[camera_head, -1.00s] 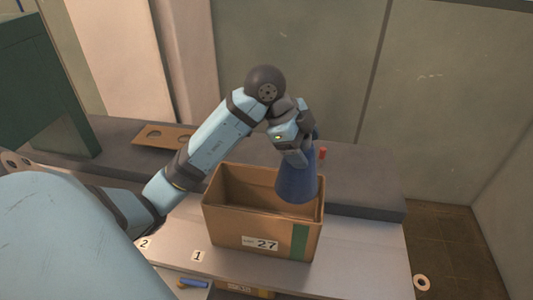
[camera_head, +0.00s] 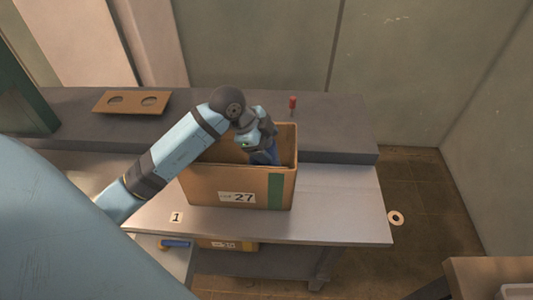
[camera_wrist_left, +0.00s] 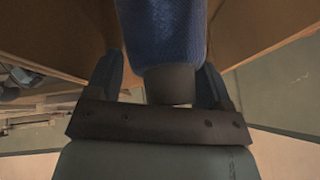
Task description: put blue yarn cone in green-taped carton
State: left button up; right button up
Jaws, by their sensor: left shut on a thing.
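The blue yarn cone (camera_head: 264,154) is held by my left gripper (camera_head: 259,146) and is partly lowered into the green-taped carton (camera_head: 225,184). The carton's front wall hides the cone's lower part. The carton is open, marked 27, with a green tape strip at the right of its front. In the left wrist view the cone (camera_wrist_left: 163,28) sits between the two fingers of the gripper (camera_wrist_left: 166,85), with its dark narrow end nearest the camera. Brown carton walls show on both sides of it. I cannot tell whether the cone touches the carton's floor. My right gripper is out of view.
The carton stands on a grey table (camera_head: 340,205) with a raised dark ledge (camera_head: 340,135) behind it. A brown board with two holes (camera_head: 131,102) and a red item (camera_head: 292,103) are on the ledge. A white ring (camera_head: 396,218) lies on the floor.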

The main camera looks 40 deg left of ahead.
pick_arm(q)
notch_tip(320, 180, down, 4)
jog(key=shift+f, duration=0.1)
jog(key=o, duration=1.3)
jog(key=v, duration=1.2)
jog(key=shift+p, duration=0.35)
